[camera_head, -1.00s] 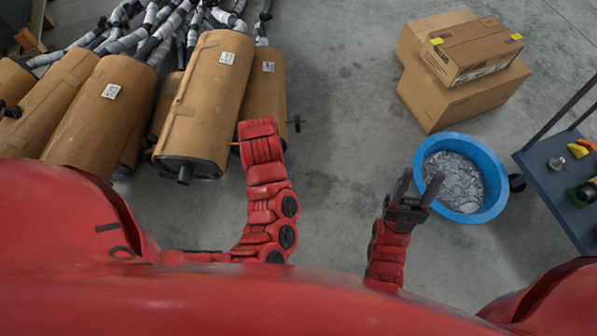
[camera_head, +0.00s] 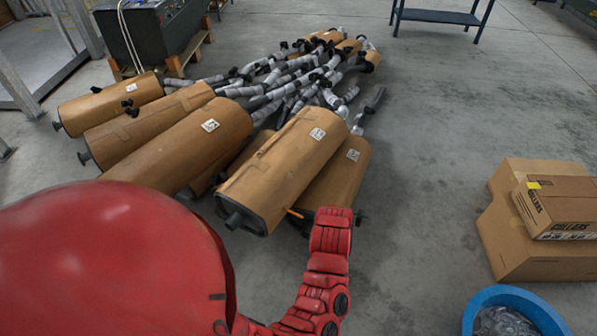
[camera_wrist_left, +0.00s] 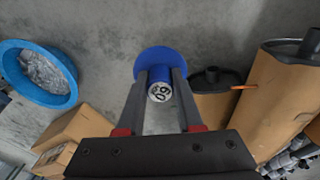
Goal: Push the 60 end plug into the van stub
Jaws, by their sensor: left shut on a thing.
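In the left wrist view my left gripper (camera_wrist_left: 160,82) is shut on the blue 60 end plug (camera_wrist_left: 160,62), a round flange with a shorter body; its white face reads 60. The plug is in the air, apart from the mufflers. I cannot read which is the van's. In the head view my left arm hides its gripper and the plug. My right gripper is out of view.
Several brown-wrapped mufflers (camera_head: 185,150) with grey pipes (camera_head: 290,90) lie on the concrete floor. A thin orange rod (camera_head: 294,213) sticks out between two mufflers. Cardboard boxes (camera_head: 535,240) and a blue tub (camera_head: 485,302) stand at right. The floor between is clear.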

